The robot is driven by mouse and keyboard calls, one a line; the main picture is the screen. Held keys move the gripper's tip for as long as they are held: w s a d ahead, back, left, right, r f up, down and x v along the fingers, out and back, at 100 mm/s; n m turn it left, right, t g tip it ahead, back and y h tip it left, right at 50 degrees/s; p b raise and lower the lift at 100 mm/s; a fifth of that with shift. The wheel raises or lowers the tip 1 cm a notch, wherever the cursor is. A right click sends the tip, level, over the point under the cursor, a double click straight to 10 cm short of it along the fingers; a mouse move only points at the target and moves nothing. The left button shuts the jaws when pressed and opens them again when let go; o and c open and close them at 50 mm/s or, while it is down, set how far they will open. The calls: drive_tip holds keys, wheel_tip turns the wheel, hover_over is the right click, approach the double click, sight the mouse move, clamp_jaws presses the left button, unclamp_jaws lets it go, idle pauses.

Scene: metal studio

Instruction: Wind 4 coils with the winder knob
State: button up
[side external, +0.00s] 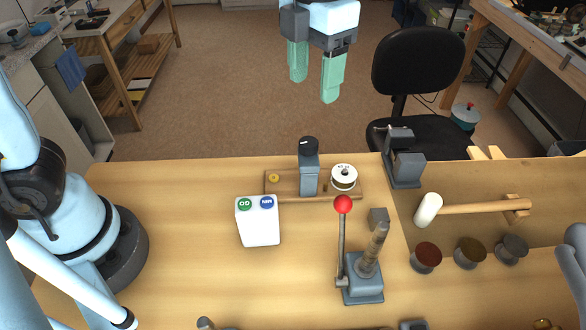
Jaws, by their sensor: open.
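The likely winder is a grey post with a black knob (309,143) on top, standing on a wooden base (285,198) on the workbench. A white spool (344,177) sits at the right of this base and a small brass piece (273,178) at its left. I cannot tell any wound coils on it. My gripper (314,88) hangs high at the top of the side view, above and beyond the knob in the picture. Its two green fingers are apart and empty.
A white box with green and blue buttons (258,222), a red-ball lever press (362,285), a small grey vise (405,165), a mallet (470,208) and several round pots (426,257) stand on the bench (180,230). The bench's left part is clear.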

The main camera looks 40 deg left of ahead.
sight(309, 142)
drive_tip(key=shift+r, duration=0.3)
drive_tip(key=shift+s+f+m, duration=0.1)
drive_tip(key=shift+f+m, duration=1.9)
drive_tip(key=shift+m, duration=4)
drive_tip(key=shift+s+f+m, duration=0.1)
drive_tip(key=shift+f+m, duration=1.95)
drive_tip(key=shift+m, duration=3.95)
drive_tip(key=shift+f+m, duration=2)
drive_tip(key=shift+m, duration=4)
